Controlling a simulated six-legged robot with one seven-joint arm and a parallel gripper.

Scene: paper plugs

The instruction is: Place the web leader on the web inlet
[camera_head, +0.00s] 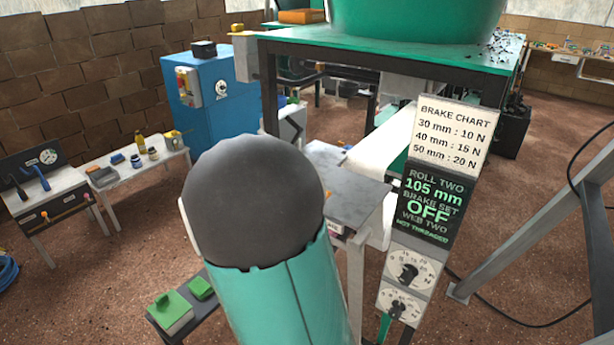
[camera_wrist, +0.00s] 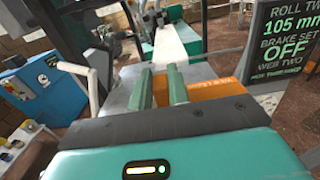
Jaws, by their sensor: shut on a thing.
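My gripper (camera_wrist: 161,78) shows in the wrist view with its two green fingers close together, shut on an orange piece. This orange piece, which I take as the web leader (camera_wrist: 212,89), has dark lettering too small to read fully and sticks out to the right of the fingers. It is over or on a grey metal plate (camera_wrist: 124,98); I cannot tell if they touch. The plate also shows in the head view (camera_head: 350,180), where my arm hides the gripper and leader. A white paper strip (camera_wrist: 168,45) runs away beyond the fingertips. No part is clearly marked as the web inlet.
A panel (camera_head: 432,203) at the right reads "roll two 105 mm, brake set off, web two, not threaded", above two dials. A green-topped bench (camera_head: 400,50) stands behind, and a blue cabinet (camera_head: 225,105) at the left. A white bent rail (camera_wrist: 88,75) rises left of the plate.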

